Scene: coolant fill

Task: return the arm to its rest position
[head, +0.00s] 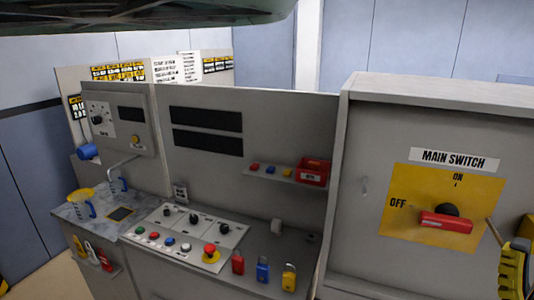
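My gripper is not in view. A large dark green rounded shape (150,14), possibly part of my arm, crosses the top left in the head view. The rest position itself is not marked in the picture. The main switch panel (402,218) is at the right, with its red handle (445,222) lying roughly level below the ON mark.
The grey console (262,105) fills the middle, with a button panel (186,238) and several small padlocks (263,270). A yellow and black object (514,270) is at the right edge.

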